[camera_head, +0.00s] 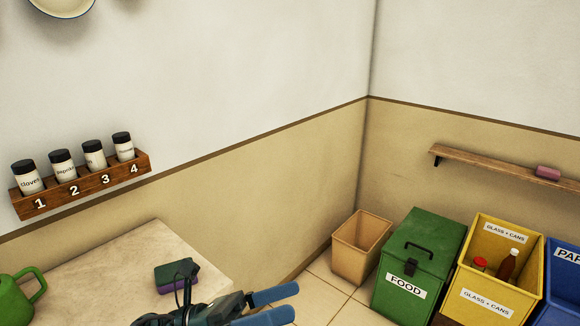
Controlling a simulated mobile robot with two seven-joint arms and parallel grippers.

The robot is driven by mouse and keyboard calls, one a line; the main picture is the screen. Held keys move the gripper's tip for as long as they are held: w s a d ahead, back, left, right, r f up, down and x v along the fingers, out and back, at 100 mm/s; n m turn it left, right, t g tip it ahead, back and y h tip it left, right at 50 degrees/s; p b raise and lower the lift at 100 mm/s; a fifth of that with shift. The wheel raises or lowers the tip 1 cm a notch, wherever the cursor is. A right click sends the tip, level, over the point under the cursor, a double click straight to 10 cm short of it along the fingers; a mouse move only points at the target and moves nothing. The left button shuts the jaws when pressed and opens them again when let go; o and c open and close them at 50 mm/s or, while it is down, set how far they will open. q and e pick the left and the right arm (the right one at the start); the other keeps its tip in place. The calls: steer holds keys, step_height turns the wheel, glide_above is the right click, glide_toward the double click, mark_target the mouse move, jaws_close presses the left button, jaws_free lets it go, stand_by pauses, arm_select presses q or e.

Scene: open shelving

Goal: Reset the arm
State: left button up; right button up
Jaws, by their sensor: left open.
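My left gripper (292,301) shows at the bottom centre, with two blue fingers pointing right. The fingers are apart and nothing shows between them. The gripper is in front of the floor and the counter's right edge in this view. Most of my left arm is below the picture's edge. My right gripper does not show.
A pale counter (110,275) holds a green mug (14,302) and a green-and-purple sponge (176,276). A wall rack (85,187) holds several spice jars. A tan bin (360,247), a green FOOD bin (418,262), a yellow bin (487,304) and a blue bin (562,290) stand right.

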arm_select(q)
steer(key=w+a+f+n+t+y, duration=0.1)
steer(key=a+f+n+t+y, duration=0.3)
steer(key=n, duration=0.6)
steer(key=w+a+f+n+t+y+p, duration=0.1)
steer(key=f+n+t+y, duration=0.3)
steer(key=n, duration=0.5)
steer(key=w+a+f+n+t+y, duration=0.2)
steer(key=a+f+n+t+y, duration=0.15)
steer(key=n+t, duration=0.45)
steer(key=s+a+f+n+g+y, duration=0.4)
steer(key=s+f+n+g+y, duration=0.2)
steer(key=s+f+n, duration=0.5)
step_height(320, 180, down, 4)
steer(key=n+g, duration=0.2)
steer(key=n, duration=0.1)
steer(key=shift+s+n+g+p, duration=0.15)
steer(key=shift+n+g+p, duration=0.15)
steer(key=shift+g+p, duration=0.1)
steer(key=shift+y, duration=0.25)
